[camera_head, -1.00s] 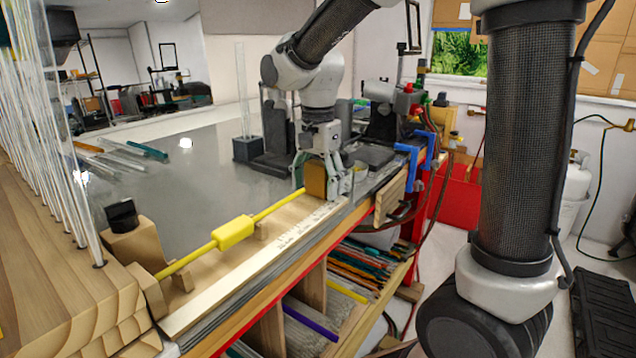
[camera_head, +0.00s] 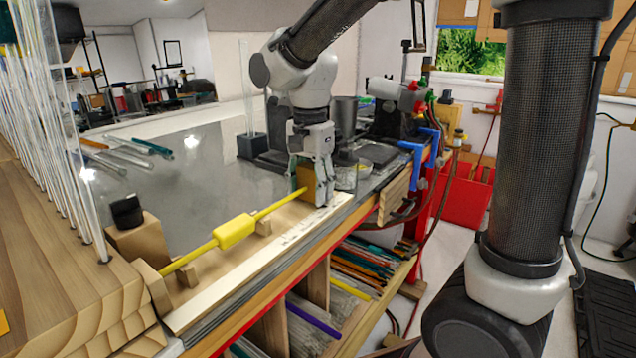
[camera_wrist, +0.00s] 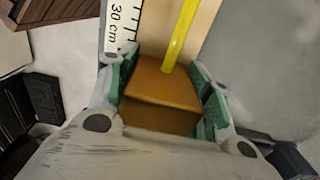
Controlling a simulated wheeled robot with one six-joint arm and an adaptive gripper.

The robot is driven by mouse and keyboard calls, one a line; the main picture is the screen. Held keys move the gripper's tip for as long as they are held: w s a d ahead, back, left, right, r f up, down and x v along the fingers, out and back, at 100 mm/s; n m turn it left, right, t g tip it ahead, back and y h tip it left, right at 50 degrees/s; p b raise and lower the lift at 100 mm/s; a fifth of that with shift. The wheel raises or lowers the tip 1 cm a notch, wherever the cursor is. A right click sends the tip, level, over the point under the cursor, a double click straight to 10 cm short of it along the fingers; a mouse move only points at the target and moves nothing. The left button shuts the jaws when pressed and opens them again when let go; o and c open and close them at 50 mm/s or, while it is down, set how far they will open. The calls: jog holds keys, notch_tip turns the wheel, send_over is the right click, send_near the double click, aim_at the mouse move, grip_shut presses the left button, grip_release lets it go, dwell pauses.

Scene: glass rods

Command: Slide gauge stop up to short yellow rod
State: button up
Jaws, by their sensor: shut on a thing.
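The short yellow rod (camera_head: 268,210), with a thicker yellow block-like middle (camera_head: 236,231), lies along the wooden gauge board (camera_head: 215,295) on small wooden supports. Its near-left end reaches the wooden block at the board's left end. The gauge stop (camera_head: 306,184) is an orange-brown block at the far right end of the rod. My gripper (camera_head: 312,185) is shut on it from above. In the wrist view, the stop (camera_wrist: 160,90) sits between both green-padded fingers, and the rod (camera_wrist: 181,35) meets or nearly meets its face; I cannot tell if they touch. A scale marked 30 cm (camera_wrist: 122,25) runs beside it.
Upright glass rods stand in a wooden rack (camera_head: 50,260) at the left. Loose glass tubes (camera_head: 125,155) lie on the grey bench top. A torch-like burner (camera_head: 395,95) and blue clamp (camera_head: 420,155) are beyond my gripper. Shelves of coloured rods (camera_head: 365,265) sit below.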

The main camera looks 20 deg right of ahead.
aim_at(311, 166)
jog(key=o, duration=1.4)
jog(key=shift+o, duration=0.2)
notch_tip(311, 166, up, 12)
jog(key=shift+r, duration=0.1)
jog(key=s+d+f+n+t, duration=0.2)
jog(key=s+d+n, duration=0.3)
jog(key=s+d, duration=0.3)
jog(key=s+d+f+n+t, duration=0.2)
jog(key=s+d+f+n, duration=0.3)
jog(key=s+d, duration=0.3)
jog(key=shift+s+d+n, duration=0.4)
jog(key=shift+d, duration=0.6)
